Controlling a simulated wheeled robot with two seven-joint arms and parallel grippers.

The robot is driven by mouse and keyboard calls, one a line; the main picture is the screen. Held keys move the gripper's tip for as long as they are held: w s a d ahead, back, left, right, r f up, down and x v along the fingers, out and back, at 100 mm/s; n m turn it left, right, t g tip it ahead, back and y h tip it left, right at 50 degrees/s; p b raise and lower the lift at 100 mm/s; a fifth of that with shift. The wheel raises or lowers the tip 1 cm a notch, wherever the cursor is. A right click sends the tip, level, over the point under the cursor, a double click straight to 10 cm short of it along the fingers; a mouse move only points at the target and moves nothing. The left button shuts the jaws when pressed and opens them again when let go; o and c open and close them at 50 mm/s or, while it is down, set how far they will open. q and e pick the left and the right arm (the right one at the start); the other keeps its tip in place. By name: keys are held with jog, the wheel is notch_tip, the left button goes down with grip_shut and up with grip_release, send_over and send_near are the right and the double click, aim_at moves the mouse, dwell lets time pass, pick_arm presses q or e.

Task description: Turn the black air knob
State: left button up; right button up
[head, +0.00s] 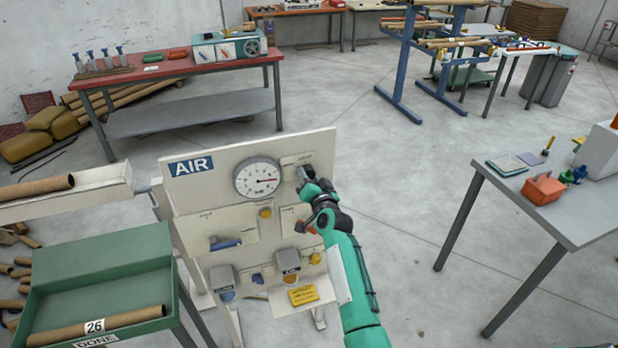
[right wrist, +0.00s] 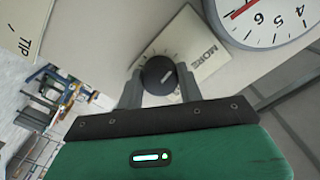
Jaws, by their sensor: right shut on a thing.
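The black air knob (right wrist: 158,75) is round with a light pointer mark, mounted on a cream plate with the word MORE in the right wrist view. My right gripper (right wrist: 158,88) is shut on the knob, one finger on each side of it. In the head view my right gripper (head: 308,178) reaches the upper right of the AIR panel (head: 185,200) and mostly hides the knob. The round pressure gauge (head: 257,177) sits left of the knob, its red needle pointing right. It also shows in the right wrist view (right wrist: 265,18). My left gripper is not in view.
Below the gauge, the panel carries a blue-handled valve (head: 226,244), yellow knobs and a small shelf with a yellow block (head: 303,295). A green tray (head: 100,268) holding a cardboard tube stands at left. A grey table (head: 545,212) stands at right, with clear floor between.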

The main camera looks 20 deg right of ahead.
jog(key=o, duration=1)
jog(key=shift+s+p, duration=0.45)
jog(key=shift+s, duration=0.15)
jog(key=s+p, duration=0.4)
jog(key=s, duration=0.8)
jog(key=shift+s+d+p, duration=0.25)
jog(key=shift+s+p, duration=0.05)
